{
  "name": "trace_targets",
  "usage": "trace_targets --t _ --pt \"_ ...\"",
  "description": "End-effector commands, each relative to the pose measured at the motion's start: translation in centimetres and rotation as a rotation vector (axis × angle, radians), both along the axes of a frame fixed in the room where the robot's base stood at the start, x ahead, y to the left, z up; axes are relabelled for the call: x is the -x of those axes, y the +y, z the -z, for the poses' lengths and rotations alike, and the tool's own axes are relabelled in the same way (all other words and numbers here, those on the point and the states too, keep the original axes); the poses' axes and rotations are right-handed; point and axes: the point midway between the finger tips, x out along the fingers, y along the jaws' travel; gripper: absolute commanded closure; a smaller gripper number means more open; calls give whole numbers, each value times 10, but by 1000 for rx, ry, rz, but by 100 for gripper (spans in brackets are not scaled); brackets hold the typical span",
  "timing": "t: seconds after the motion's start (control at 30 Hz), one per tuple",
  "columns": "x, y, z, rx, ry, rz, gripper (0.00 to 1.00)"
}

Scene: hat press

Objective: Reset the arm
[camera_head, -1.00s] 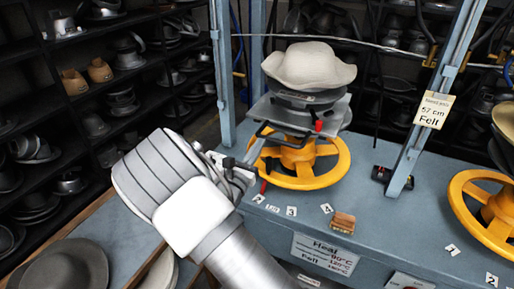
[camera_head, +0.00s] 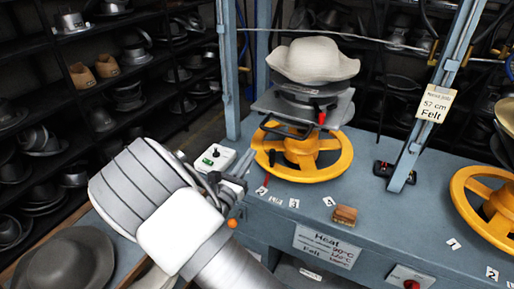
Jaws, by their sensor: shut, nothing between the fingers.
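My arm comes in from the bottom, with its white and grey links at the lower left. My gripper (camera_head: 236,188) shows small and partly hidden behind my own arm, at the left front edge of the press bench. Its fingers are shut with nothing seen between them, and it is apart from the press. A light felt hat (camera_head: 314,60) sits on the grey hat block of the press, above a yellow handwheel (camera_head: 302,152).
A white control box (camera_head: 215,158) stands just behind my gripper. A wooden brush (camera_head: 344,215) and number tags lie on the blue bench (camera_head: 390,225). A blue post (camera_head: 432,100) and second yellow wheel (camera_head: 488,205) are at right. A grey hat (camera_head: 65,262) lies at lower left.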

Motion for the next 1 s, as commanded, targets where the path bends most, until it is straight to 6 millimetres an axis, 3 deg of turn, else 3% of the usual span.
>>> trace_targets --t 0.23,0.57,0.67,0.73,0.87,1.0 --pt "41 18 10 0 1 -1 100" --pt "53 19 10 -9 0 12 100" --pt "52 1 2 -61 8 70 100" --pt "52 -23 -7 -129 15 148 100" --pt "60 -81 -24 -314 30 343 100" --pt "81 -138 -37 -533 38 551 100"
